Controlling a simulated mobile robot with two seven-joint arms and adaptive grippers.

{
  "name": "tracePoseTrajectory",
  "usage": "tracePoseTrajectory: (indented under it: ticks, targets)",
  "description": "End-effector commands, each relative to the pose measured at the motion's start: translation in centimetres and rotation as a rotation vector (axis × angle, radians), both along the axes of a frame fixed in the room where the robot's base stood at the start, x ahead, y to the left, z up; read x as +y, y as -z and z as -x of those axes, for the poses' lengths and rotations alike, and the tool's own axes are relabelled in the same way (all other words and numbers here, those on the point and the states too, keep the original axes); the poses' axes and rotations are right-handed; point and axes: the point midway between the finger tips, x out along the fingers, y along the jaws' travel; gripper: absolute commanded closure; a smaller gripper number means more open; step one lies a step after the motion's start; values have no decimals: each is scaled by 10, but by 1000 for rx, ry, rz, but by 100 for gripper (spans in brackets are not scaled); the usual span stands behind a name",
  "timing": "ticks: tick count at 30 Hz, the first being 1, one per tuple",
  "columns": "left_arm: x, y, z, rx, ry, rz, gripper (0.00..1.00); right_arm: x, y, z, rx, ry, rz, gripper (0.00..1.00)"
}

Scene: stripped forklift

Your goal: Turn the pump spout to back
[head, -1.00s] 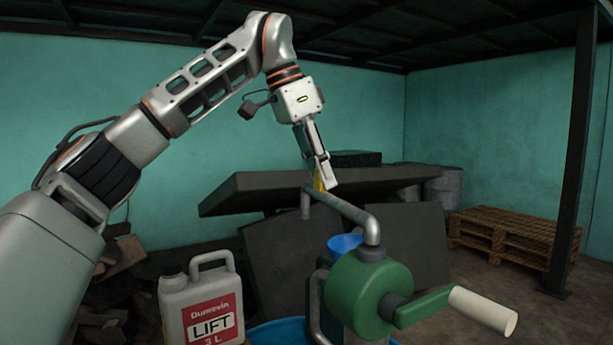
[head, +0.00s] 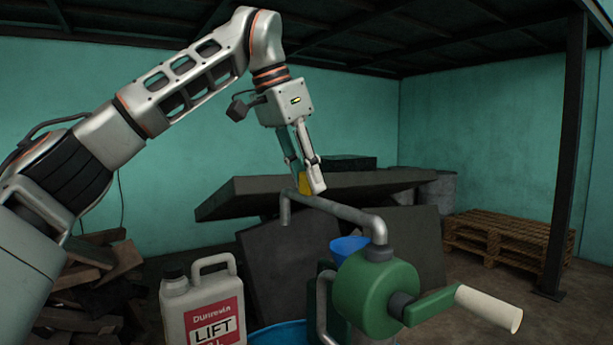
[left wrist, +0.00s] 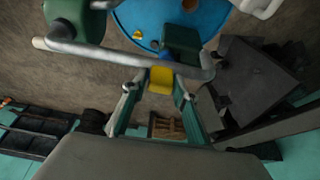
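The green hand pump (head: 375,295) stands at the lower right of the head view, with a crank and pale handle on its right. Its grey pipe spout (head: 340,211) reaches left and away from the pump, its outlet bent down at the far end. A yellow tab (head: 303,183) shows at the spout; it also shows in the left wrist view (left wrist: 161,80). My left gripper (head: 308,182) is above the far part of the spout. Its fingers straddle the tab, with gaps visible in the left wrist view. My right gripper is out of view.
A white jug (head: 203,300) stands left of the pump. A blue drum (left wrist: 170,20) is below it, and a blue funnel (head: 347,247) stands behind it. A dark slab (head: 240,195) lies behind the spout. Pallets (head: 500,240) are at the right.

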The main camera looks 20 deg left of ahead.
Motion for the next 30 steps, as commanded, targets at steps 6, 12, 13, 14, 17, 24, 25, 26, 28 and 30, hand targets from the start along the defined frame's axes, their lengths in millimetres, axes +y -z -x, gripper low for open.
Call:
tracePoseTrajectory:
  ticks: [6, 12, 13, 14, 17, 24, 25, 26, 28, 30]
  targets:
    - [0, 0, 0, -2, 1, -1, 59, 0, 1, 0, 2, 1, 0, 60]
    - [0, -2, 0, -4, 2, -1, 59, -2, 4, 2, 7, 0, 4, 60]
    - [1, -4, 1, -4, 2, -1, 59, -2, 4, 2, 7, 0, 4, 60]
    - [1, -7, 1, -5, 2, -1, 59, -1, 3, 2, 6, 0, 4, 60]
    - [4, -19, 5, -6, 2, 0, 59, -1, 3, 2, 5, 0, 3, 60]
    - [16, -65, 20, -7, -3, 0, 59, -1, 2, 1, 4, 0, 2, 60]
    - [17, -71, 22, -7, -3, 0, 59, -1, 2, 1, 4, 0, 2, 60]
    - [18, -76, 24, -5, -2, 0, 59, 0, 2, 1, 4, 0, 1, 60]
    - [21, -88, 29, -7, -3, 1, 59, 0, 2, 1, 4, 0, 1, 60]
    - [23, -95, 31, -3, -1, -1, 59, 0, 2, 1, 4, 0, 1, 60]
